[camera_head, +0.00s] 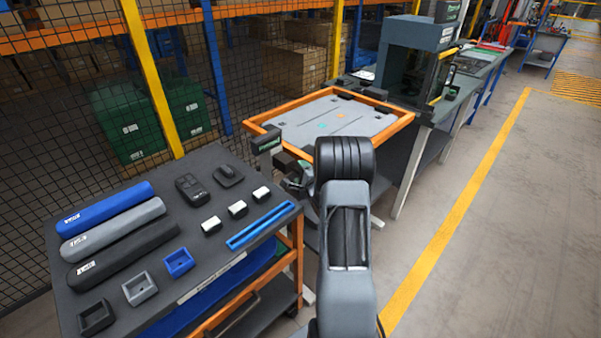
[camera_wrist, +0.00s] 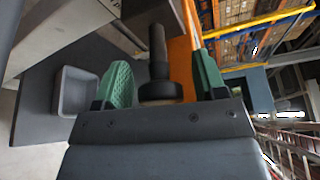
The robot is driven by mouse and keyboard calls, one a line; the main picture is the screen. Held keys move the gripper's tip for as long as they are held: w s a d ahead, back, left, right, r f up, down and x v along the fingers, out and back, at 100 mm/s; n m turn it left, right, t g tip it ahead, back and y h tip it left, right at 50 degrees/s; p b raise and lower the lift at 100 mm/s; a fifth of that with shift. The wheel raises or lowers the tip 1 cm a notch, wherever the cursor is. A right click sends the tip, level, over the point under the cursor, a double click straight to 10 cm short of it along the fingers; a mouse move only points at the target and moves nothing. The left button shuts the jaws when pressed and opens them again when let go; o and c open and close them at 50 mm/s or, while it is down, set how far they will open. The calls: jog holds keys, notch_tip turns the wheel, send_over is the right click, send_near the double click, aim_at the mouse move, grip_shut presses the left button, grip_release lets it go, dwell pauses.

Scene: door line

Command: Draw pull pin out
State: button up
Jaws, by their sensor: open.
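In the wrist view, a dark round pin with a wide collar (camera_wrist: 158,68), seemingly the pull pin, stands out from a dark block (camera_wrist: 150,13). It lies between the green fingers of my gripper (camera_wrist: 163,77). The fingers are apart, with a visible gap to the pin on each side. The collar's lower end is close to my gripper's palm edge; I cannot tell whether they touch. In the head view my gripper (camera_head: 296,180) is beside the orange-framed table's near corner, partly behind my arm. I cannot make out the pin there.
The orange-rimmed table (camera_head: 398,127) holds a grey panel (camera_head: 335,125). A dark cart top (camera_head: 150,225) at left carries covers, small trays and blocks. A grey open tray (camera_wrist: 77,92) shows left of my fingers in the wrist view. The floor right of the yellow line (camera_head: 455,218) is clear.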

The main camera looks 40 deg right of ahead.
jog(key=shift+w, duration=0.3)
